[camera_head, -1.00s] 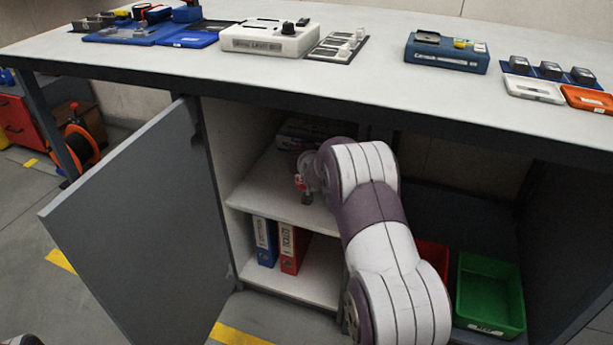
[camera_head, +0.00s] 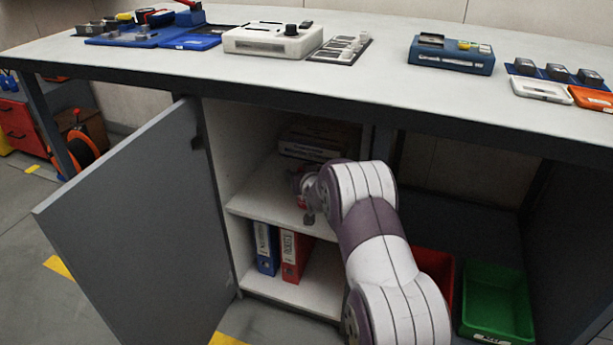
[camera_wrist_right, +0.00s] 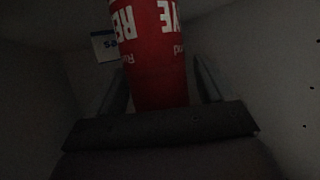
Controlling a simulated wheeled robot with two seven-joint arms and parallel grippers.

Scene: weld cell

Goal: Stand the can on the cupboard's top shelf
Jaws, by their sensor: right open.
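The red can (camera_wrist_right: 155,60) with white lettering stands between the fingers of my right gripper (camera_wrist_right: 160,78) in the right wrist view. The fingers are open, one on each side of it. In the head view only a small red patch of the can (camera_head: 302,201) shows beside my right gripper (camera_head: 307,200), just above the cupboard's top shelf (camera_head: 258,196). My wrist and forearm hide most of this spot, and the can's base is hidden. The cupboard door (camera_head: 130,225) is open to the left. My left gripper is out of view.
Stacked books or boxes (camera_head: 312,150) lie at the back of the top shelf. A blue binder (camera_head: 265,248) and a red binder (camera_head: 294,256) stand below. A green bin (camera_head: 497,305) and a red bin (camera_head: 433,275) are at the right. The shelf's front left is clear.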

